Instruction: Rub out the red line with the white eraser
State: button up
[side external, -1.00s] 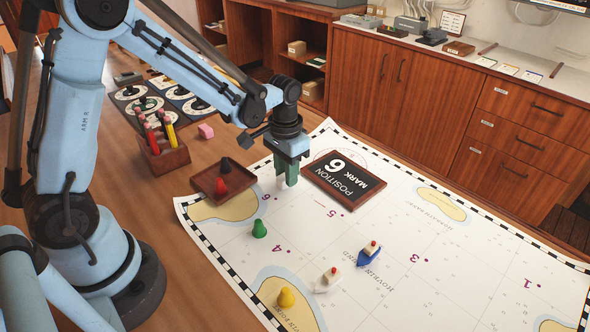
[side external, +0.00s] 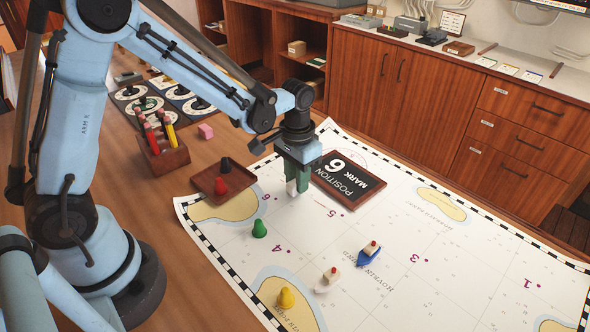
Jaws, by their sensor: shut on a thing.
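My gripper (side external: 298,184) is at the near left corner of the dark "Position Mark 6" plaque, low over the chart. Its green fingers are shut on a small white block, the white eraser (side external: 291,188), which shows at the fingertips. I cannot tell whether the eraser touches the paper. The white chart (side external: 320,240) lies on the wooden table. A thin pinkish arc (side external: 360,154) shows on the chart behind the plaque.
The plaque (side external: 346,182) lies close beside my gripper. A brown tray (side external: 208,184) with red and dark pawns is to its left. Green (side external: 259,229) and yellow (side external: 286,298) pawns and two toy boats (side external: 370,254) stand on the chart. The right of the chart is mostly free.

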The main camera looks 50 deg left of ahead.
aim_at(326, 208)
jog(key=shift+w+d, duration=0.1)
jog(key=shift+d, duration=0.7)
jog(key=shift+d, duration=0.1)
jog(key=shift+w+d, duration=0.1)
jog(key=shift+d, duration=0.8)
jog(key=shift+w+d, duration=0.1)
jog(key=shift+d, duration=1.05)
jog(key=shift+w+d, duration=0.15)
jog(key=shift+d, duration=0.95)
